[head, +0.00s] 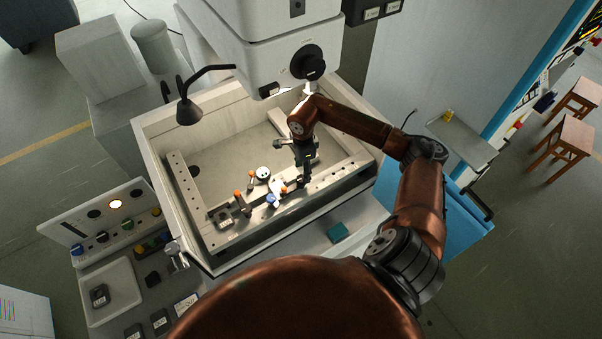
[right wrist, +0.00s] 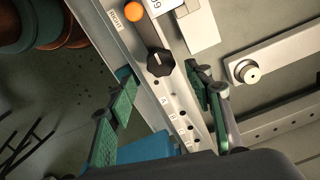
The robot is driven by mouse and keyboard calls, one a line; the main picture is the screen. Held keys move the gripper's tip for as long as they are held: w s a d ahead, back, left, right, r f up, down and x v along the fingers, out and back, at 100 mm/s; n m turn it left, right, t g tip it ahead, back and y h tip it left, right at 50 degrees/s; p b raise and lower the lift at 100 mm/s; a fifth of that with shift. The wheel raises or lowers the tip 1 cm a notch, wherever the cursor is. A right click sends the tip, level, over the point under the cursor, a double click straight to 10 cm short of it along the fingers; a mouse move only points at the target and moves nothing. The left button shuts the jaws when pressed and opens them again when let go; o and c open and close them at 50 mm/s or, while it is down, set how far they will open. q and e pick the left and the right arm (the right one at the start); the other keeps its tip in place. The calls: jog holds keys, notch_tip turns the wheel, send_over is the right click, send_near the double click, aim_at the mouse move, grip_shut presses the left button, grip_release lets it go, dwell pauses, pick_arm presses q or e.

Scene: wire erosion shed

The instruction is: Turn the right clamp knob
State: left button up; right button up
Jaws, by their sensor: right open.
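The right clamp knob is a black ridged knob with a pale pointer line (right wrist: 160,62), on a light metal rail (right wrist: 172,95) in the right wrist view. My right gripper (right wrist: 161,78) is open, with one green-padded finger on each side of the knob's line. The knob shows beyond and between the fingertips, and I see no contact. In the head view my right gripper (head: 302,165) hangs over the right part of the tank's front rail (head: 330,184) and hides part of that spot. My left gripper is not in view.
An orange ball handle (right wrist: 134,10) stands close to the knob. In the head view several orange-tipped handles, a white part (head: 278,190) and a round gauge (head: 263,174) crowd the rail left of my gripper. The machine head (head: 270,50) overhangs the tank behind it.

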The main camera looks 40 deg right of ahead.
aim_at(301, 178)
jog(key=f, duration=0.2)
jog(key=f+p, duration=0.1)
jog(key=shift+w+a+f, duration=0.25)
jog(key=shift+f, duration=0.3)
jog(key=shift+d+f, duration=0.1)
jog(key=shift+f, duration=0.1)
jog(key=shift+c, duration=0.2)
jog(key=shift+s, duration=0.1)
jog(key=c, duration=1.1)
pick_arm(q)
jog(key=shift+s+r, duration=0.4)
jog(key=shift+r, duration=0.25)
